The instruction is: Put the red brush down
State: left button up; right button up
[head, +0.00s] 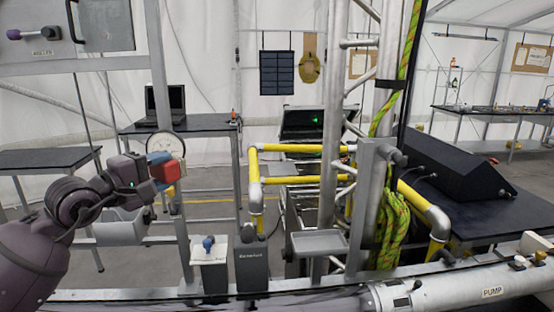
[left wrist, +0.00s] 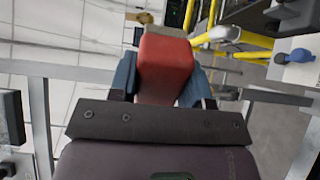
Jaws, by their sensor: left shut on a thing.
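My left gripper (head: 161,168) is shut on the red brush (head: 168,174), left of the middle of the head view. In the left wrist view the red brush (left wrist: 165,66) sits between the two blue fingers of the left gripper (left wrist: 157,82), with its tan bristle end pointing away from my wrist. In the head view the brush is held up in the air, in front of a metal post and just below a round gauge. The fingers hide part of it. My right gripper does not show.
A grey open bin (head: 120,228) hangs below the left gripper. A white box with a blue knob (head: 208,262) and a dark box (head: 251,266) stand at the front rail. A small grey tray (head: 318,243) is right of them. Yellow rails (head: 300,149) stand behind.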

pick_arm(q)
jog(key=s+d+f, duration=0.1)
jog(key=s+f, duration=0.6)
jog(key=f, duration=0.4)
jog(key=s+d+f+n+t+y, duration=0.1)
jog(key=s+f, duration=0.5)
jog(key=f, duration=0.5)
jog(key=shift+s+d+y, duration=0.2)
jog(key=shift+s+y, duration=0.1)
jog(key=shift+s, duration=0.05)
jog(key=shift+s+a, duration=0.1)
